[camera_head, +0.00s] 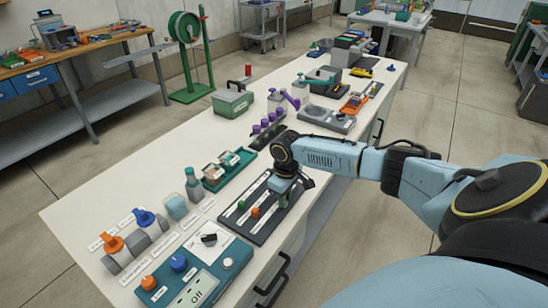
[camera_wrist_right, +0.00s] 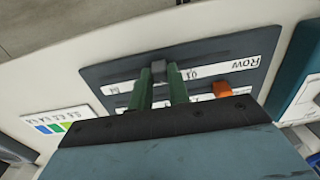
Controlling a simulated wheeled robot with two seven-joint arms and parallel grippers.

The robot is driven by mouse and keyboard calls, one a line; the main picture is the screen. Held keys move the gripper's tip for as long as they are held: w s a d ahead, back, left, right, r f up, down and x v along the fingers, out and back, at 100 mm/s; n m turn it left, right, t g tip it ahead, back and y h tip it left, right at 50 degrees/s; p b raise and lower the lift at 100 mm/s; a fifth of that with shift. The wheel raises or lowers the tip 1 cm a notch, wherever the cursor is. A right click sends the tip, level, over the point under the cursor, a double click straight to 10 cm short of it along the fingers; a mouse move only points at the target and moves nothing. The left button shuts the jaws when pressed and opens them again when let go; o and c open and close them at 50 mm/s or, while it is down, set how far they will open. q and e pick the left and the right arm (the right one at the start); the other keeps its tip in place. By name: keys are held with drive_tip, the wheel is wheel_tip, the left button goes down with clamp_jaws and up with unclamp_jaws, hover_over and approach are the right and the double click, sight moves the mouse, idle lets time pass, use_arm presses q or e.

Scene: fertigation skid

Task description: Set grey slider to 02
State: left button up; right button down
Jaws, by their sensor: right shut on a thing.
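The dark slider panel (camera_head: 259,236) lies on the long white bench, and it also shows in the right wrist view (camera_wrist_right: 115,68). An orange slider knob (camera_head: 255,213) and a green slider knob (camera_head: 241,205) stand on it. The orange knob shows in the wrist view too (camera_wrist_right: 221,89). My right gripper (camera_head: 279,196) is down at the panel's right part. In the wrist view its two green fingers are shut on the grey slider knob (camera_wrist_right: 159,69), whose top shows between them. White label strips run along the slots; "ROW" and "01" read upside down. My left gripper is out of view.
A teal control box (camera_head: 190,285) with knobs and an "Off" display stands at the front. Orange and blue valves (camera_head: 145,217), a teal bottle (camera_head: 193,185) and a green-edged tray (camera_head: 229,168) are left of the panel. Purple-topped pieces (camera_head: 267,128) stand behind it.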

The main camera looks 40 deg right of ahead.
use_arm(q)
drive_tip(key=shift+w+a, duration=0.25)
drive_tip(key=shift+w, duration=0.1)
use_arm(e)
drive_tip(key=c, duration=1.3)
unclamp_jaws()
use_arm(q)
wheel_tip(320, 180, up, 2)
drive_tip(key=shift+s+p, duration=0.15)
drive_tip(key=shift+p, duration=0.85)
use_arm(e)
wheel_tip(320, 180, up, 13)
drive_tip(key=shift+r, duration=0.2)
